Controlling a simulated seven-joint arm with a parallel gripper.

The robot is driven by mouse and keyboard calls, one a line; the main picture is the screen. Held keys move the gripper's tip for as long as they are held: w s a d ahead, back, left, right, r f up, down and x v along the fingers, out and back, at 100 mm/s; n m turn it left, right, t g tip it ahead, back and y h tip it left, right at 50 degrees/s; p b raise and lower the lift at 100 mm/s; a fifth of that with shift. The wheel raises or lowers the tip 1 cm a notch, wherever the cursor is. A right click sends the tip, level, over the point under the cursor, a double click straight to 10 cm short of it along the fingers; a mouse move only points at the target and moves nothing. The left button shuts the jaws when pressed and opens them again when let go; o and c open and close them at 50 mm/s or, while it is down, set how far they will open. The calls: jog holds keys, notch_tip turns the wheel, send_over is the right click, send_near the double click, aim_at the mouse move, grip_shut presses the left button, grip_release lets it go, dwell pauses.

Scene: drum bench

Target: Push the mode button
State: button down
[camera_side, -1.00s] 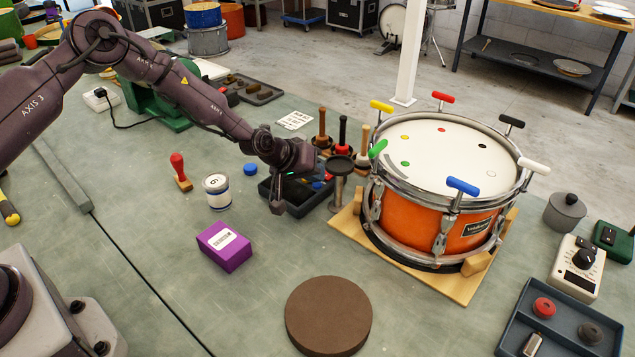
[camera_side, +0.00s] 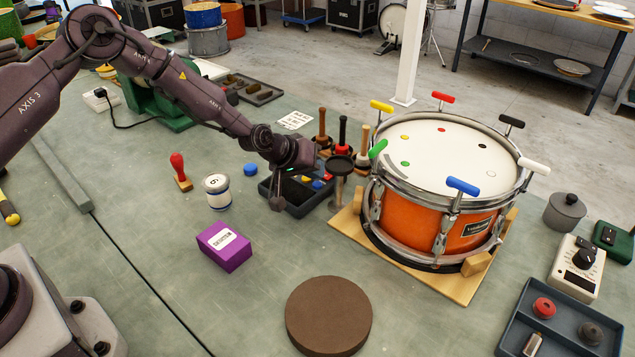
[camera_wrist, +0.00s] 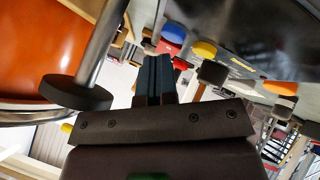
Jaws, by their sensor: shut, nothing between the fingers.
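A beige device (camera_side: 576,268) with a black knob and a small display stands at the right edge of the bench. I cannot make out which small part is the mode button. My gripper (camera_side: 276,203) is well to the left of both, pointing down in front of the black tray of coloured pieces. In the wrist view its fingers (camera_wrist: 153,76) are together and empty. Neither device can be recognised in the wrist view.
An orange drum (camera_side: 431,217) on a wooden base stands between my gripper and the devices. A black tray (camera_side: 296,208) lies beside my gripper. A purple box (camera_side: 224,246), a can (camera_side: 217,191) and a brown disc (camera_side: 328,315) are nearer. A blue-grey tray (camera_side: 513,330) is front right.

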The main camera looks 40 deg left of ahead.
aim_at(315, 183)
jog(key=shift+r, duration=3)
jog(key=c, duration=1.8)
grip_release()
